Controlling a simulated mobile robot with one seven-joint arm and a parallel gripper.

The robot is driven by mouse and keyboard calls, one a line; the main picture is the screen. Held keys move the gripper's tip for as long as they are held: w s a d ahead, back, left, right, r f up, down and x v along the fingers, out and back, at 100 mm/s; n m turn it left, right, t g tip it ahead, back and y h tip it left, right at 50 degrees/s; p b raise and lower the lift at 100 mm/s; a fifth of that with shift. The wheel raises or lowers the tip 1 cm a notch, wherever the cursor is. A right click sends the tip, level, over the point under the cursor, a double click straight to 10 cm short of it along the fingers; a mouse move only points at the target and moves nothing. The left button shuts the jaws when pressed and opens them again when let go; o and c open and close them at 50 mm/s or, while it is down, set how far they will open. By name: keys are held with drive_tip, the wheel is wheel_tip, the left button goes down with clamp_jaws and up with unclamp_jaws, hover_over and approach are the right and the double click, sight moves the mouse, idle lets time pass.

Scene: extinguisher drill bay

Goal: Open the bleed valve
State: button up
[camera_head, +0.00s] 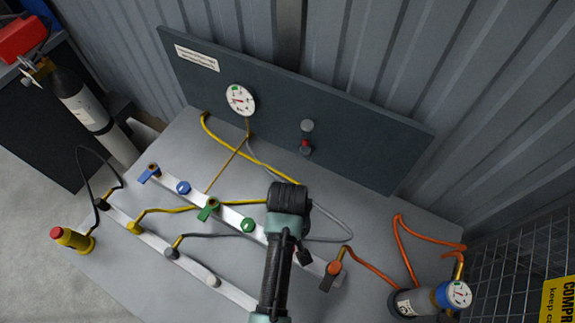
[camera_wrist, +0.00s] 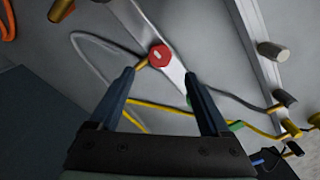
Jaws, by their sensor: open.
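In the wrist view a red hexagonal knob (camera_wrist: 159,56) sits on a pale rail (camera_wrist: 175,76), with a brass fitting beside it. My gripper (camera_wrist: 159,72) is open, its two dark fingers on either side of the knob's line of sight. No contact with the knob shows. No label shows which valve is the bleed valve. In the head view my arm covers this part of the rail, and the fingers cannot be made out. A green lever (camera_head: 208,209), a green knob (camera_head: 248,225), a blue lever (camera_head: 149,173), a blue knob (camera_head: 183,187) and an orange lever (camera_head: 331,274) show along the rail.
Yellow, grey and orange hoses cross the grey bench (camera_head: 385,220). A panel (camera_head: 350,135) with a round gauge (camera_head: 240,99) stands behind. A cylinder with a gauge (camera_head: 420,301) is at the lower right, and a yellow-red canister (camera_head: 72,240) at the left.

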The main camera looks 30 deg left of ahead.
drive_tip(key=shift+r, duration=2.55)
